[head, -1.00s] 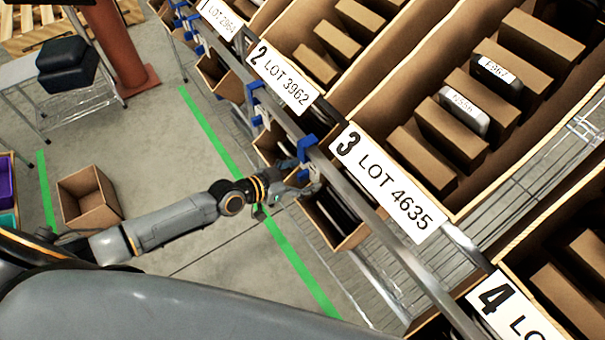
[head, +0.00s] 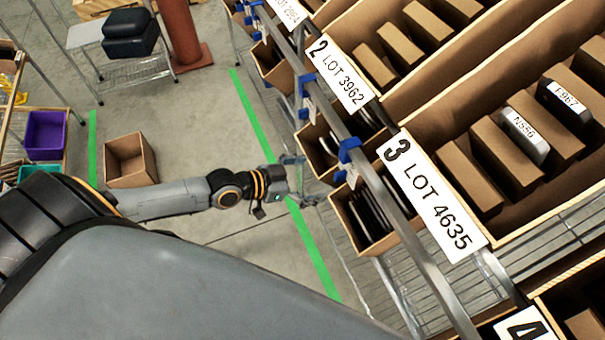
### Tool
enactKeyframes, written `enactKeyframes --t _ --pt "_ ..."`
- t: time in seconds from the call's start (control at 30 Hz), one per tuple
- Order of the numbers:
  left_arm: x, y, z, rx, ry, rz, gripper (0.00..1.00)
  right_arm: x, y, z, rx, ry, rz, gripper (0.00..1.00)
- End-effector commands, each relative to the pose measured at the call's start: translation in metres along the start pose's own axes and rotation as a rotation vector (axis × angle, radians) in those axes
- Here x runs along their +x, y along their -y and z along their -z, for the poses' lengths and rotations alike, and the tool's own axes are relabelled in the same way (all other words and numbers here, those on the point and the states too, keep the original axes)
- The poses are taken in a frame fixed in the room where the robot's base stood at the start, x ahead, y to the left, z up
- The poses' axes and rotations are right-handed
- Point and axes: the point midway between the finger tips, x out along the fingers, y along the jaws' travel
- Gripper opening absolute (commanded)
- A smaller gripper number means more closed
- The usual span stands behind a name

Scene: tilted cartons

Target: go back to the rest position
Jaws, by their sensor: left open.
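My left gripper (head: 300,180) is open at the end of my left arm, which comes in from the left in the head view. It is held over the floor near the green line, just left of the small cartons hanging on the rack. I see nothing between its fingers. A tilted carton with dark flat items (head: 372,222) hangs below the LOT 4635 label (head: 430,197), right of the gripper and apart from it. My right gripper is not in view.
The rack's metal rail (head: 372,180) and large cartons fill the right side. An open carton (head: 129,161) stands on the floor behind my left arm. A purple bin (head: 46,135) is at the far left. A black case (head: 130,35) rests on a stand. Open floor lies between.

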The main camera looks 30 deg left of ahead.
Motion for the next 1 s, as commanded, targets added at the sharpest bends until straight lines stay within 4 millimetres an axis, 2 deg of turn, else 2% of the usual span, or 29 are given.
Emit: enactKeyframes --t 0.03,0.2,0.47,0.57,0.63,0.67,0.73,0.83,0.93,1.0 --pt "-0.009 -0.001 -0.002 0.0 0.004 -0.001 1.0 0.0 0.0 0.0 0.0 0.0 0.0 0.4" --pt "-0.027 0.0 -0.001 -0.001 0.001 0.0 1.0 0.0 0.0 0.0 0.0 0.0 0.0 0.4" --pt "-0.031 0.0 0.0 -0.001 -0.001 0.0 1.0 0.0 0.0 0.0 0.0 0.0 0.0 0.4" --pt "-0.029 0.006 -0.008 -0.003 0.008 0.017 1.0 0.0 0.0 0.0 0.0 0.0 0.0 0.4" --pt "-0.025 0.017 -0.026 -0.007 0.031 0.054 1.0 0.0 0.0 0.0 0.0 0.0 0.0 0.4" --pt "-0.022 0.025 -0.038 -0.01 0.047 0.076 1.0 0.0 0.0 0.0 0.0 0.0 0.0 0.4" --pt "-0.018 0.043 -0.075 -0.024 0.099 0.142 1.0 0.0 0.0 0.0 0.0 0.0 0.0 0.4" --pt "-0.016 0.063 -0.147 -0.055 0.209 0.242 1.0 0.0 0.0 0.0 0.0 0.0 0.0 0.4" --pt "-0.022 0.065 -0.224 -0.098 0.337 0.319 1.0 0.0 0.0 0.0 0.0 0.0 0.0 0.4" --pt "-0.03 0.054 -0.277 -0.132 0.433 0.356 1.0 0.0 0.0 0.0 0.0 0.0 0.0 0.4"
